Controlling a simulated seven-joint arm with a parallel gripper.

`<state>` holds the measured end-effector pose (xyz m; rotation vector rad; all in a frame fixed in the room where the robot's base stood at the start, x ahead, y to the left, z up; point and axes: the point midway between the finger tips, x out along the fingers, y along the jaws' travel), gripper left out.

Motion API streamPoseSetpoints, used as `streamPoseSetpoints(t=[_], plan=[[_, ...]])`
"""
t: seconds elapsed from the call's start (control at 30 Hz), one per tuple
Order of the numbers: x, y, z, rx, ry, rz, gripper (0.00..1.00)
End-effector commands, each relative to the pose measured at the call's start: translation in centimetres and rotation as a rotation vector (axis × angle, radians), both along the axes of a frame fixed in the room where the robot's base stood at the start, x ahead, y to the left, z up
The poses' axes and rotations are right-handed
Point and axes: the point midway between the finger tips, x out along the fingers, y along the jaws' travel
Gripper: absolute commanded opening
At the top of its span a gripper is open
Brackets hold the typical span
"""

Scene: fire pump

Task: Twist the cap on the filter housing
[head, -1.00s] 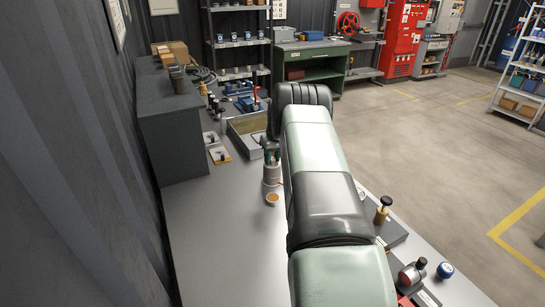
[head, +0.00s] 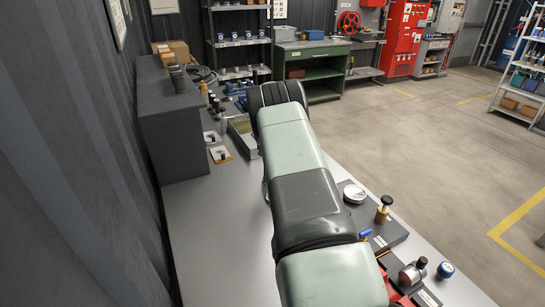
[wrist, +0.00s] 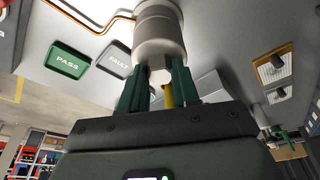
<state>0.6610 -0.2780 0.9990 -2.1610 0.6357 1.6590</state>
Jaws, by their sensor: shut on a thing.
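In the wrist view a pale grey-white cylinder (wrist: 160,32), which looks like the filter housing, stands at top centre. A small light faceted piece (wrist: 160,73), which looks like its cap, is at the cylinder's near end. The two dark green fingers of my gripper (wrist: 159,78) are on either side of this piece and shut on it. A yellow part (wrist: 167,95) shows between the fingers, partly hidden. In the head view my arm covers the gripper, the housing and the cap.
In the wrist view a green PASS plate (wrist: 67,60) and a grey FAULT plate (wrist: 114,61) lie left of the cylinder. In the head view a round white gauge (head: 354,193) and a brass-and-black knob (head: 383,209) are right of my arm. The bench's left part (head: 215,230) is clear.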

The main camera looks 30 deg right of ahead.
Motion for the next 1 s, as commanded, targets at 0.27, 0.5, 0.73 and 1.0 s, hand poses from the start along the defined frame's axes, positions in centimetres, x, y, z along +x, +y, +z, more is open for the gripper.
streamPoseSetpoints(t=[0.27, 0.5, 0.73, 1.0], plan=[[0.02, 0.19, -0.04, -0.001, 0.005, -0.303, 0.00], [0.02, 0.20, -0.01, 0.000, 0.004, -0.328, 0.00], [0.08, 0.27, -0.13, -0.002, 0.005, -0.429, 0.00], [0.23, 0.24, -0.16, -0.001, 0.003, -0.743, 0.00]])
